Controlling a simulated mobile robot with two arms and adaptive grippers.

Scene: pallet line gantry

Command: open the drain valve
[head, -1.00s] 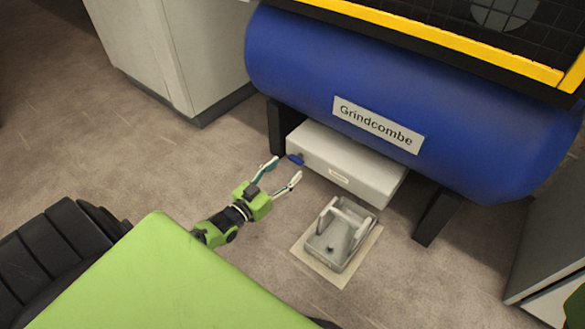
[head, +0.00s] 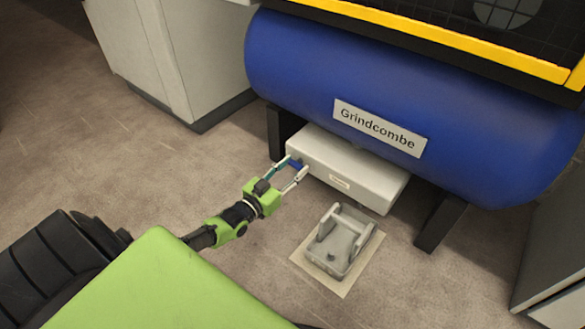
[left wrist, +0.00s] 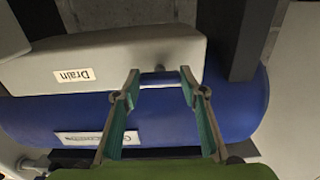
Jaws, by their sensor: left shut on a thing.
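The blue drain valve handle (head: 295,166) sits at the left end of a pale grey box under the blue tank. In the left wrist view the handle (left wrist: 160,78) spans between my fingertips. My left gripper (head: 297,163) is shut on it, one finger at each end. A label reading "Drain" (left wrist: 73,75) is on the box (left wrist: 110,50) in the left wrist view. The box (head: 345,170) also shows in the head view. My right gripper is not in view.
The blue tank (head: 400,90), labelled "Grindcombe", hangs over the box on black legs (head: 440,222). A grey cabinet (head: 175,60) stands at the left. Floor left of my arm is clear.

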